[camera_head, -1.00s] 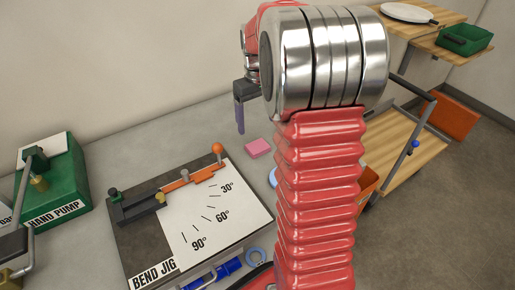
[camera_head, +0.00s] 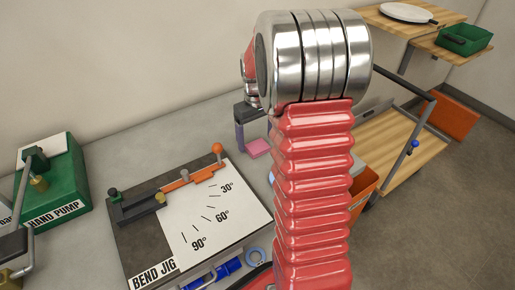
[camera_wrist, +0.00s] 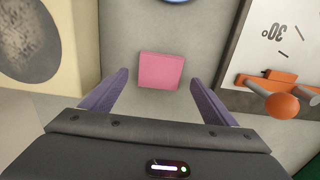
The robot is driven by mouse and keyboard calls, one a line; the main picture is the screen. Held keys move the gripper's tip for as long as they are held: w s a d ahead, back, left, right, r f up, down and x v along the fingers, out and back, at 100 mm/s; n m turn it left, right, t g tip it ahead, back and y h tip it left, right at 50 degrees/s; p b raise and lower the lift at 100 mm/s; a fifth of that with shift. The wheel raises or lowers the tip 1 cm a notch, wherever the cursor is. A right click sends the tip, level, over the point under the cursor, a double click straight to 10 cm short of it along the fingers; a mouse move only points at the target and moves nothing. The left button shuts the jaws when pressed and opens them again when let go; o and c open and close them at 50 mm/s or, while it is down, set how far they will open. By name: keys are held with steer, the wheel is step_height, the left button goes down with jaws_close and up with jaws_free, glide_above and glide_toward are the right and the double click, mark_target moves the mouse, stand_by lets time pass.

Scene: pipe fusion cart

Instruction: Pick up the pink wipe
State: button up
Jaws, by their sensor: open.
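The pink wipe (camera_head: 257,147) is a flat square pad lying on the grey bench, behind and right of the bend jig. In the wrist view the pink wipe (camera_wrist: 160,71) lies just beyond my fingertips, between their lines. My gripper (camera_wrist: 159,82) is open and empty, its two purple fingers spread on either side, apart from the wipe. In the head view my gripper (camera_head: 254,142) hangs low beside the wipe, and my red arm hides part of it.
The bend jig (camera_head: 150,255) with its orange lever and orange knob (camera_wrist: 283,105) stands close to the wipe. A green hand pump (camera_head: 60,190) is at the left. A wooden cart (camera_head: 400,150) stands at the right. Bare bench surrounds the wipe.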

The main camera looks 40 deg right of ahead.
steer(key=shift+f, duration=0.95)
steer(key=shift+c, duration=0.2)
steer(key=c, duration=1.1)
